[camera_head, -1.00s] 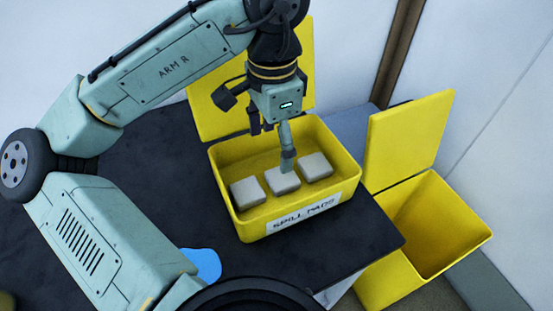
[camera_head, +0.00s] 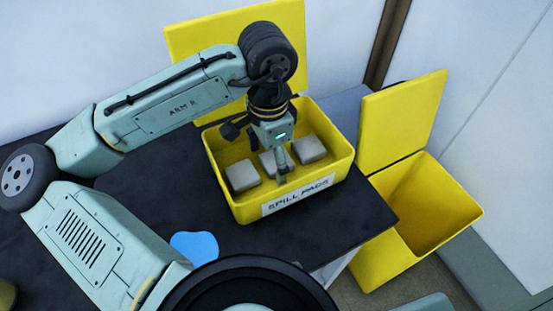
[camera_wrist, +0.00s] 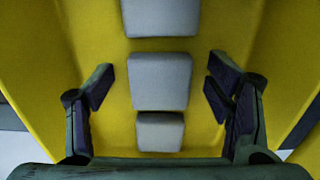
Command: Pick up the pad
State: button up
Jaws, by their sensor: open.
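Several views agree on three pale grey square pads in a row inside the yellow box labelled SPILL PADS (camera_head: 230,208). In the head view there is a left pad (camera_head: 241,176), a middle pad (camera_head: 267,164) partly hidden by my gripper, and a right pad (camera_head: 309,150). My gripper (camera_head: 281,173) is down inside the box at the middle pad. In the wrist view my gripper (camera_wrist: 158,88) is open, with one finger on each side of the middle pad (camera_wrist: 160,80). Gaps show between both fingers and this pad. The other pads lie above and below it in that view.
The box stands on a dark table (camera_head: 340,226) with its yellow lid (camera_head: 190,60) raised behind. An open yellow bin (camera_head: 432,215) stands to the right, beyond the table edge. A blue flat patch (camera_head: 196,246) lies on the table at the front.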

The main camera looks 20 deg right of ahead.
jog(key=shift+c, duration=0.5)
jog(key=c, duration=0.8)
jog(key=shift+r, duration=0.15)
